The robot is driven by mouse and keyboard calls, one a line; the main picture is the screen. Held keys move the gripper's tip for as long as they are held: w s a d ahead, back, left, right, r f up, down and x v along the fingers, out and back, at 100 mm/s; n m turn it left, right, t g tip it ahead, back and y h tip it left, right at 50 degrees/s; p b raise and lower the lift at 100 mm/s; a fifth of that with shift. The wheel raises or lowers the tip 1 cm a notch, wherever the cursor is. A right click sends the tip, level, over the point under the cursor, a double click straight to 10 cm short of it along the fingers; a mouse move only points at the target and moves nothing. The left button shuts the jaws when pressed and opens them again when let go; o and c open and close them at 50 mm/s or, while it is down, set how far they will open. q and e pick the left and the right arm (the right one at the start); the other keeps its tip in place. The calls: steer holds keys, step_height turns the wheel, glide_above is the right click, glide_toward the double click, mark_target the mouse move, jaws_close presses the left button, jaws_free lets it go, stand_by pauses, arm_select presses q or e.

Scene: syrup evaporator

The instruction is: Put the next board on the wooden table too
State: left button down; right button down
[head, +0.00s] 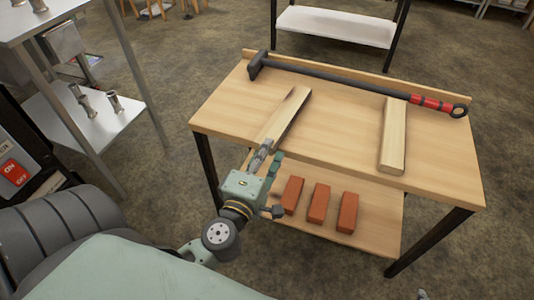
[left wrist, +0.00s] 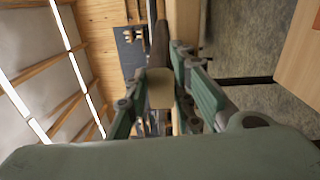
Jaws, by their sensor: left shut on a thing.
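The wooden table (head: 341,115) stands in the middle of the head view. One pale board (head: 393,138) lies on its right part. My left gripper (head: 263,153), at the table's near left edge, is shut on the end of a second pale board (head: 283,117). That board points away over the left part of the tabletop; I cannot tell if it rests fully on it. In the left wrist view the held board's end (left wrist: 160,88) sits between the green fingers. My right gripper is in neither view.
A long sledgehammer (head: 345,81) with a red grip lies along the table's far edge. Several red bricks (head: 318,204) lie on the lower shelf. A metal shelf rack (head: 88,125) stands at left. The tabletop between the boards is clear.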

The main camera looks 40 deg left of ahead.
arm_select(q)
steer(key=c, duration=1.5)
jaws_free()
